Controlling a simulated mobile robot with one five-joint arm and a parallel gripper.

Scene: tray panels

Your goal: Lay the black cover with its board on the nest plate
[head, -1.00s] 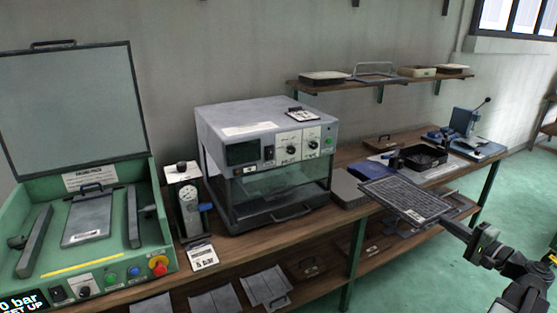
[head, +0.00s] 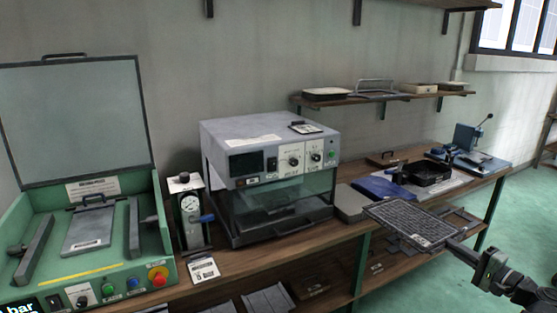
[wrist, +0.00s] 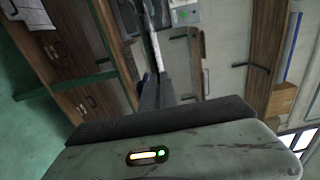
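A dark flat panel with a fine grid on its face and a pale label (head: 408,220), which looks like the black cover with its board, is held out in front of the bench, tilted. My gripper (head: 460,247) is shut on its near right edge. In the wrist view my gripper's dark fingers (wrist: 155,92) close on a thin edge-on strip (wrist: 153,45). A grey plate with a handle (head: 90,230), possibly the nest plate, lies in the open green machine at far left, well away from my gripper. I cannot tell the board from the cover.
The green machine's lid (head: 75,115) stands open. A grey oven-like machine (head: 270,170) and a gauge stand (head: 191,215) stand between it and my panel. A black frame (head: 430,172) and a blue press (head: 470,140) are on the bench at right. Green floor (head: 525,215) lies clear at right.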

